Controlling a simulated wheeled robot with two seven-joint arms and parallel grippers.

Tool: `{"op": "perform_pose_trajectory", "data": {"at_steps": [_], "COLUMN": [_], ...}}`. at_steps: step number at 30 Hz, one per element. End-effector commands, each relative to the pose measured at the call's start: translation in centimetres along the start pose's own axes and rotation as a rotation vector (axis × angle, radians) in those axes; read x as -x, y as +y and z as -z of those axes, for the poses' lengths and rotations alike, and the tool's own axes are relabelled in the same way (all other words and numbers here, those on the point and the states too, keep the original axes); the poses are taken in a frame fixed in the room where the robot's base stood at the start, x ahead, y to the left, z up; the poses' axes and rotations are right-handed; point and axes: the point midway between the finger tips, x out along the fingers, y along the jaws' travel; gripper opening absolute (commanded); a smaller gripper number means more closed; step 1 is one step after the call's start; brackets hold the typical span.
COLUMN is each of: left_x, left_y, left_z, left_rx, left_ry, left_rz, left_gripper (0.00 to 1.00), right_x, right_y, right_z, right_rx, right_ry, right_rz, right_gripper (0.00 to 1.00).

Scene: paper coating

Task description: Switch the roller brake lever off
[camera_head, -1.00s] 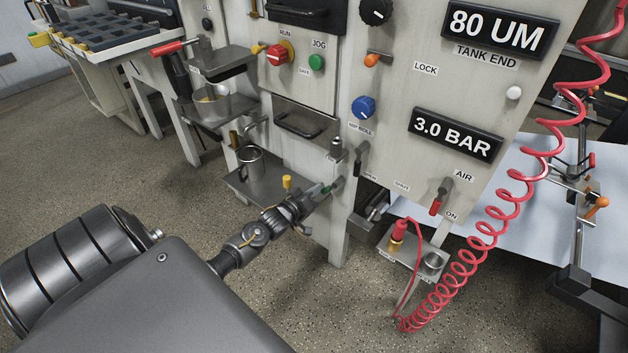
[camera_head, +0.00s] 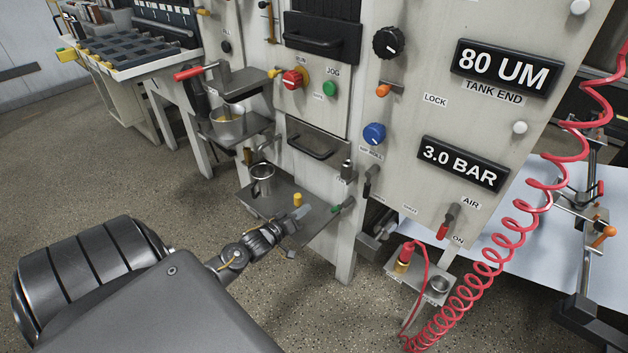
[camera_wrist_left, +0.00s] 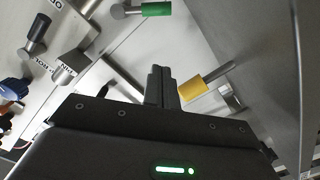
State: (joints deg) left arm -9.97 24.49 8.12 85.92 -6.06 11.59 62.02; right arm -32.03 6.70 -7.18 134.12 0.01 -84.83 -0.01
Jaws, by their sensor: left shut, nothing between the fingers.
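A short lever with a green tip (camera_head: 337,209) sticks out near the front post. It also shows at the top of the left wrist view (camera_wrist_left: 156,9). A black-handled lever (camera_head: 367,182) hangs on the panel to its right. The small labels are too blurred to tell which is the roller brake lever. My left gripper (camera_head: 304,212) is shut and empty, apart from the green tip and to its left. Its closed fingers show in the left wrist view (camera_wrist_left: 160,82), between the green tip and a yellow-tipped peg (camera_wrist_left: 192,90). My right gripper is out of view.
A metal shelf (camera_head: 262,203) with a steel cup (camera_head: 262,180) lies behind my left gripper. A blue knob (camera_head: 374,134) and a red air lever (camera_head: 444,228) are on the panel. A coiled red hose (camera_head: 490,255) hangs at right. The floor at left is clear.

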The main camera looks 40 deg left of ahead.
Motion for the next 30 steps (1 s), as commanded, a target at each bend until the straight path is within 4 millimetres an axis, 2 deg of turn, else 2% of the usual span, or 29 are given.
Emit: {"op": "perform_pose_trajectory", "data": {"at_steps": [1,6,18,19,23,27,30], "left_x": [0.9,2.6,3.2,3.2,3.4,4.0,5.0], "left_y": [0.1,0.0,0.0,0.0,0.1,0.7,1.4], "left_z": [0.1,0.0,0.0,0.0,-0.6,-3.1,-5.6], "left_rx": [0.0,0.0,0.0,0.0,-0.013,-0.076,-0.144], "left_ry": [-0.001,0.0,0.001,0.001,-0.014,-0.085,-0.164], "left_rz": [0.001,0.001,0.0,0.0,0.015,0.086,0.153], "left_gripper": [0.0,0.0,0.0,0.0,0.0,0.0,0.0], "right_x": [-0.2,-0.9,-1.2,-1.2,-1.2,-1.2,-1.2], "right_y": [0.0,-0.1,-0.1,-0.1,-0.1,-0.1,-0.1], "right_z": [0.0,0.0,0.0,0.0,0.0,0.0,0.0], "right_rx": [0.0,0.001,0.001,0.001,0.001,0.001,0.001], "right_ry": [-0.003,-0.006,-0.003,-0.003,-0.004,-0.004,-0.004], "right_rz": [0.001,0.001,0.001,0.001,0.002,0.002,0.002], "right_gripper": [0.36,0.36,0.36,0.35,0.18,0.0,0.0]}}
